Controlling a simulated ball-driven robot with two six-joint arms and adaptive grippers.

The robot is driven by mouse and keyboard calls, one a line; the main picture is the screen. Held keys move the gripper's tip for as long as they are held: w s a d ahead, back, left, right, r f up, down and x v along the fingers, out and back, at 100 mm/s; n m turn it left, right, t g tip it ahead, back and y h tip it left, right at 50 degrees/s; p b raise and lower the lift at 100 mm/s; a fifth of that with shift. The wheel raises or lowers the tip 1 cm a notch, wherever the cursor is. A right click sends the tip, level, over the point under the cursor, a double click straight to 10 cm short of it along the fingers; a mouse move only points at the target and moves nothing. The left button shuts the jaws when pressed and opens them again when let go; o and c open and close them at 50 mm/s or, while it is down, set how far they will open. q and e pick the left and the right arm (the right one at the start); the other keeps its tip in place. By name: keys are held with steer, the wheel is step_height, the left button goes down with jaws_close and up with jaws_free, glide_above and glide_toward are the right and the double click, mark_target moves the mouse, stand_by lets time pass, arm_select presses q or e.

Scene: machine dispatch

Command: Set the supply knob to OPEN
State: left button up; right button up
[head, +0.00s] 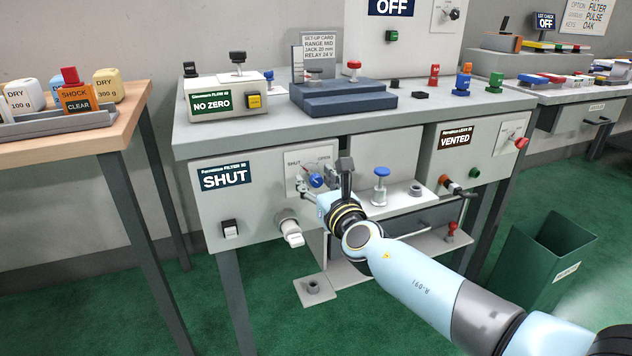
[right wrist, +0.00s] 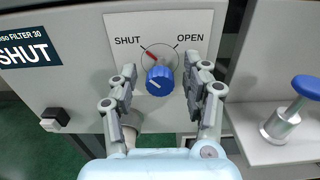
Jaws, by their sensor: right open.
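The blue supply knob (head: 316,181) sits on a plate marked SHUT and OPEN on the front of the grey bench. In the right wrist view the knob (right wrist: 159,80) has a red pointer mark turned up and left, toward the SHUT label. A dark display (head: 224,176) left of it reads SHUT. My right gripper (head: 327,182) is at the plate; in the right wrist view its two fingers (right wrist: 161,84) stand open on either side of the knob, with gaps visible. My left gripper is not in view.
A blue-topped plunger (head: 381,185) stands on the ledge to the right of the knob. A white lever (head: 290,230) and a small rocker switch (head: 230,229) are below and left. A green bin (head: 546,262) stands on the floor at right.

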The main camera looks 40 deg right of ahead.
steer(key=shift+w, duration=0.15)
jaws_close()
